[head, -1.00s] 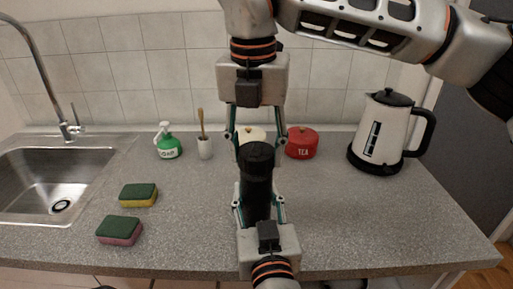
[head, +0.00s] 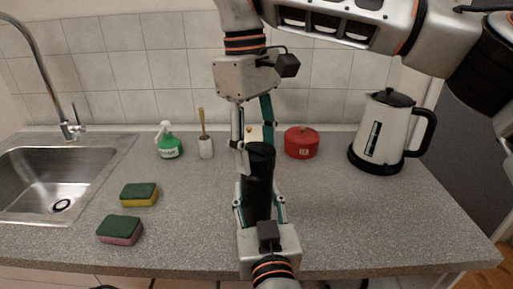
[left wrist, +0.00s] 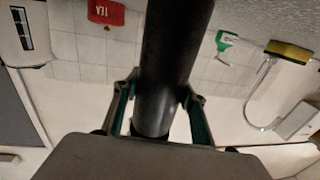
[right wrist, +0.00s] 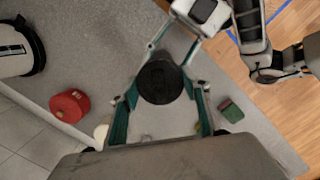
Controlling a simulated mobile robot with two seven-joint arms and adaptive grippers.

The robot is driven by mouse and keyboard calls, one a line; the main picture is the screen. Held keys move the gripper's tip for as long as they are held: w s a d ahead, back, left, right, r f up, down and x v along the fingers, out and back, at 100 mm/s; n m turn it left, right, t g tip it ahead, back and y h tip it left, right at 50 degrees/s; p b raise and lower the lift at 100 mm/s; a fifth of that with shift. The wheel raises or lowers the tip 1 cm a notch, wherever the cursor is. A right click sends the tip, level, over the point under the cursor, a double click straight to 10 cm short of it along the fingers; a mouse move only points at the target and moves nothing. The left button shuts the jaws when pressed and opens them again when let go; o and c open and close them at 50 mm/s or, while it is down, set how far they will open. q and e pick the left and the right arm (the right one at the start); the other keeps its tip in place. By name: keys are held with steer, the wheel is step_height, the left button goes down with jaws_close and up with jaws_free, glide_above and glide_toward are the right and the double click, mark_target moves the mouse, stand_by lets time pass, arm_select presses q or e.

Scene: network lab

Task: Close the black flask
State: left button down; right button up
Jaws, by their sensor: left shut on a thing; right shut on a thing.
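The black flask (head: 258,190) stands upright in the middle of the head view, held above the counter. My left gripper (head: 259,205) comes from below and is shut on the flask's body. The flask's dark body also fills the middle of the left wrist view (left wrist: 170,65). The black cap (head: 260,151) sits at the flask's top. My right gripper (head: 253,147) points down from above, with its fingers on either side of the cap. In the right wrist view the round cap (right wrist: 160,82) lies between the fingers. The joint between cap and body is not clear.
The counter (head: 350,220) is free in front and to the right. Behind stand a soap bottle (head: 169,145), a brush holder (head: 206,148), a red tea canister (head: 301,143) and a kettle (head: 384,135). Two sponges (head: 139,195) (head: 120,230) lie left, near the sink (head: 55,180).

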steer(key=m, duration=0.3)
steer(key=shift+m, duration=1.3)
steer(key=o, duration=1.1)
steer(key=shift+r, duration=0.1)
steer(key=shift+r, duration=2.15)
steer(key=shift+c, duration=0.5)
